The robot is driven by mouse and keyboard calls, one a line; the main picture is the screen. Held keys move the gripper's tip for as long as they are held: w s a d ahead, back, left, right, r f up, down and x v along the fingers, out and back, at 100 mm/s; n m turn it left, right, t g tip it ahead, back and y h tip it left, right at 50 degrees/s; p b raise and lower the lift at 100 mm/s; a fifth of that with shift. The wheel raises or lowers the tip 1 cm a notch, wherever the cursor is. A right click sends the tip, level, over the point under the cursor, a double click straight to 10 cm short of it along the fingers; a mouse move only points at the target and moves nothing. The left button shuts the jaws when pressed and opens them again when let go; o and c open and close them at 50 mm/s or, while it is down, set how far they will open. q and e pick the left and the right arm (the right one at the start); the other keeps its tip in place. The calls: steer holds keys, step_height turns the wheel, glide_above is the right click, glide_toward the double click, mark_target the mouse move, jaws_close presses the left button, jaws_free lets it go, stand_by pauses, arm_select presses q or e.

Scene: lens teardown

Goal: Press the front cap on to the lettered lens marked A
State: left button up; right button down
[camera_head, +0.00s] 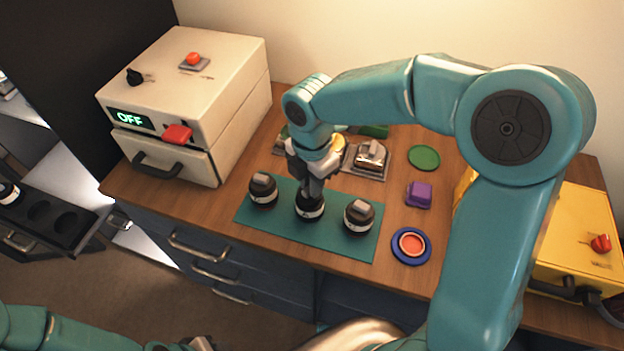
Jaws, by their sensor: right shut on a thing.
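Three dark lenses with pale bands stand in a row on a teal mat (275,226). The left lens (263,197) and right lens (358,223) each carry a grey-brown block-shaped grip on top. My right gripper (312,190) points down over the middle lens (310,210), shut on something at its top. That looks like the grip of the front cap, but the jaws mostly hide it. I cannot tell whether the cap is fully seated. The letters on the bands are too small to read.
Behind the mat are a metal holder (370,158) and a green disc (424,157). To the right are a purple block (418,194) and a blue disc with a red ring (411,246). A cream box reading OFF (190,105) stands left, a yellow box (575,240) right.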

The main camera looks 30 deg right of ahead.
steer(key=shift+f, duration=0.1)
stand_by(0.6)
steer(key=c, duration=0.5)
jaws_free()
steer(key=shift+r+p, duration=3.25)
steer(key=shift+r, duration=0.25)
jaws_close()
steer(key=shift+f, duration=0.25)
steer(key=shift+f+b, duration=2.45)
steer(key=shift+f, duration=0.55)
